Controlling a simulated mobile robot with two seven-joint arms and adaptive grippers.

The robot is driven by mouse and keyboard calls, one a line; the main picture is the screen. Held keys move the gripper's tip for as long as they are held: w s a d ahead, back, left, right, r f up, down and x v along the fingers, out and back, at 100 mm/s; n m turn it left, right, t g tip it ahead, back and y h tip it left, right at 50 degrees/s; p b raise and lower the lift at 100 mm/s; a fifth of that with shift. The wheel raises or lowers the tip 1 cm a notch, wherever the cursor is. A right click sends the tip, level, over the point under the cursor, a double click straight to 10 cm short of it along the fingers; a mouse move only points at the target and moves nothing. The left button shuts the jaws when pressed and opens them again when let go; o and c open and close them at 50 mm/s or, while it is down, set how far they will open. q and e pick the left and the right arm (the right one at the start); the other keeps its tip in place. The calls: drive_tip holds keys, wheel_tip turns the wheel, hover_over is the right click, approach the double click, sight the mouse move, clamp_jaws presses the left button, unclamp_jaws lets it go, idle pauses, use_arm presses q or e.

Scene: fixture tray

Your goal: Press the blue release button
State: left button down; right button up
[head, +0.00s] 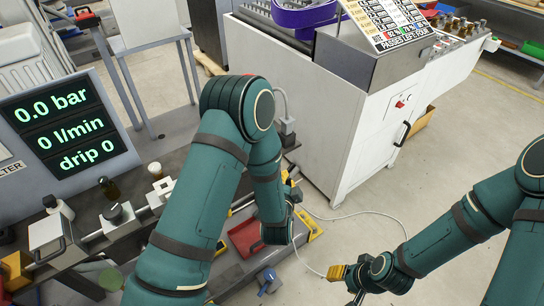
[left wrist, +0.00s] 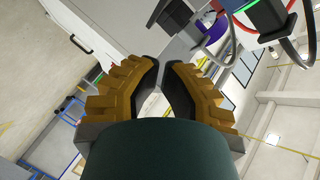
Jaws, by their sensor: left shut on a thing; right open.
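A small blue part (head: 267,279) stands on a grey base at the bench's front edge in the head view; I cannot tell whether it is the release button. My left gripper (head: 291,182) is partly hidden behind my own wrist, beyond and above the blue part. In the left wrist view its yellow, black-padded fingers (left wrist: 160,70) are closed to a narrow gap; what they hold cannot be made out. My right gripper (head: 341,273) is open at the lower middle of the head view, right of the blue part and apart from it.
A display panel (head: 62,122) reads 0.0 bar, 0 l/min and drip 0. A red tray (head: 245,236) lies beside my left forearm. A white cabinet (head: 340,120) stands behind. A pale cable (head: 312,262) crosses the floor, which is mostly clear at right.

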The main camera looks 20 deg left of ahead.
use_arm(q)
drive_tip(key=shift+a, duration=0.15)
drive_tip(key=w+a, duration=0.5)
drive_tip(key=a, duration=0.1)
drive_tip(key=shift+w+a+p, duration=0.2)
drive_tip(key=shift+a+p, duration=0.1)
drive_tip(key=shift+a, duration=0.05)
idle(0.3)
drive_tip(key=shift+w+a, duration=0.1)
idle(1.3)
drive_tip(key=shift+w+a, duration=0.15)
drive_tip(key=shift+a, duration=0.1)
